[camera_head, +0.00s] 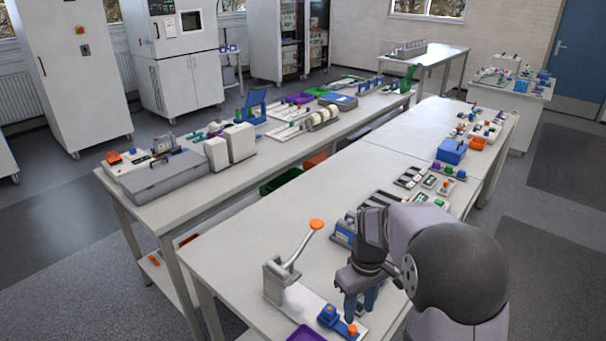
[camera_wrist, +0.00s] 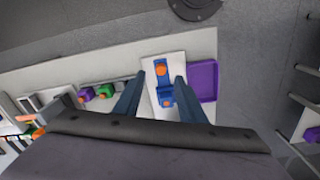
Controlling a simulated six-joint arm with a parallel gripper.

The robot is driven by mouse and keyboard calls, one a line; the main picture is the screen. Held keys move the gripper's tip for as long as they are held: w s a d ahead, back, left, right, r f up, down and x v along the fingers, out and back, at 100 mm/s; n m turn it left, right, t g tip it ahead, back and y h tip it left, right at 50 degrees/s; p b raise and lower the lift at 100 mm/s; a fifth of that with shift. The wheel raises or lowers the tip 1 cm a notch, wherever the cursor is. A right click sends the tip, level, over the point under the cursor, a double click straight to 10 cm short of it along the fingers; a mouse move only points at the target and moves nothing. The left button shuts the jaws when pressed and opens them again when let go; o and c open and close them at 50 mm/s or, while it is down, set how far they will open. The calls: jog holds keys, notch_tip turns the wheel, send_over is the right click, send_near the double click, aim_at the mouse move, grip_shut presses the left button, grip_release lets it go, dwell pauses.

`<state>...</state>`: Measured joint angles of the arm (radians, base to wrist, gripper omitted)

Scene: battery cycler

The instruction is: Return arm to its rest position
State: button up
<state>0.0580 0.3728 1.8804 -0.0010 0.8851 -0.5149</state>
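My gripper (camera_head: 361,303) hangs over the near bench, its fingers pointing down beside a small blue device with an orange knob (camera_head: 338,321). In the wrist view my gripper (camera_wrist: 158,88) shows two blue fingers spread apart, with nothing held between them. The blue device with orange parts (camera_wrist: 162,80) lies on a white plate below and beyond the fingertips. My arm folds in from the right in the head view and hides part of the bench.
A lever press with an orange knob (camera_head: 317,224) stands left of my gripper. A purple tray (camera_head: 306,334) lies at the near edge. Several small devices line the bench's right side. The bench's middle (camera_head: 345,190) is largely clear.

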jog(key=shift+w+m, duration=0.2)
jog(key=shift+m, duration=0.2)
jog(key=shift+s+f+m, duration=0.1)
jog(key=shift+f+m, duration=0.15)
jog(key=shift+m, duration=0.35)
jog(key=s+f+m+g, duration=0.1)
jog(key=s+f+m, duration=0.25)
jog(key=s, duration=0.55)
jog(key=s+a+r+t, duration=0.1)
jog(key=s+a+r, duration=0.1)
jog(key=s, duration=0.7)
jog(key=shift+a+r, duration=0.15)
jog(key=shift+r, duration=0.55)
